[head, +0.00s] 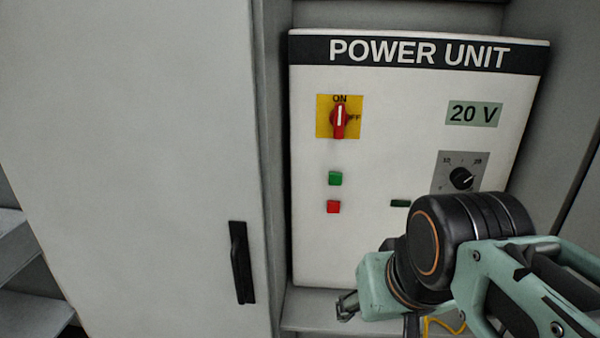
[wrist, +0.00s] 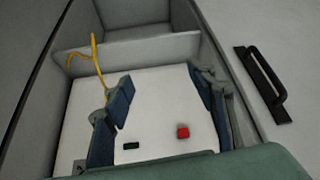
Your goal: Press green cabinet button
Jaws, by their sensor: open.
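The red button also shows in the wrist view (wrist: 183,132). The green button does not show in the wrist view. My gripper (head: 347,304) is low in front of the panel in the head view, below both buttons and apart from them. In the wrist view its blue-grey fingers (wrist: 160,85) are spread, with nothing between them but the panel behind.
The red rotary switch (head: 339,120) points up at ON. A "20 V" display (head: 474,114) and a dial (head: 461,178) are at right. A cabinet door (head: 140,150) with a black handle (head: 242,262) stands at left. A yellow cable (wrist: 96,65) hangs near the panel.

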